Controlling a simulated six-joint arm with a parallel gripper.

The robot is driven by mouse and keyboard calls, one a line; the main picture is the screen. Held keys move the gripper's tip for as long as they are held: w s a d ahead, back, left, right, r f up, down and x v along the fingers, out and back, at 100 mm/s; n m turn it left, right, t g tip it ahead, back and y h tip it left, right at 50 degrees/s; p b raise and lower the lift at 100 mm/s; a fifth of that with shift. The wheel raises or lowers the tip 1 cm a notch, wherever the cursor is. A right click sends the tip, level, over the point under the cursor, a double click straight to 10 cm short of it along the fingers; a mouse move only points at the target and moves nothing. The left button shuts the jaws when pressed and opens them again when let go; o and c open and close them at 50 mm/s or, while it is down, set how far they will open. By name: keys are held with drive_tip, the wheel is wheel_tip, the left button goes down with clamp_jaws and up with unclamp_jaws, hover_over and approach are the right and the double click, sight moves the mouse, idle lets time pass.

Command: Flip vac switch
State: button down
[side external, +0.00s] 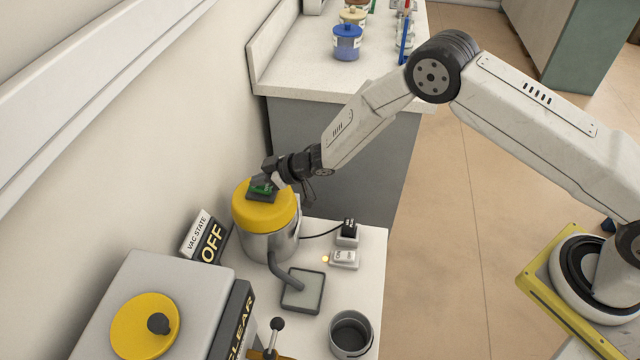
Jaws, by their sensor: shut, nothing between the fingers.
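A sign (206,238) reading "VAC STATE OFF" leans by the wall, left of a metal canister (262,240) with a yellow lid. A small white rocker switch (345,257) lies on the bench right of the canister, beside a small lit amber lamp (325,259). Its lettering is too small to read surely. My gripper (268,180) is shut and empty over the canister's yellow lid, up and left of the switch and apart from it. A dark block with a green top shows at the gripper's end; I cannot tell whether they touch.
A black plug (348,229) with a cord stands behind the switch. A grey square tray (302,291), a dark cup (351,334) and an upright lever (276,325) stand in front. A grey box (213,283) with a yellow disc fills the lower left. Blue jar (347,42) on back counter.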

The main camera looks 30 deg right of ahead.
drive_tip(key=shift+f, duration=0.15)
drive_tip(key=shift+a+f, duration=0.1)
drive_tip(key=shift+w, duration=0.1)
idle(0.3)
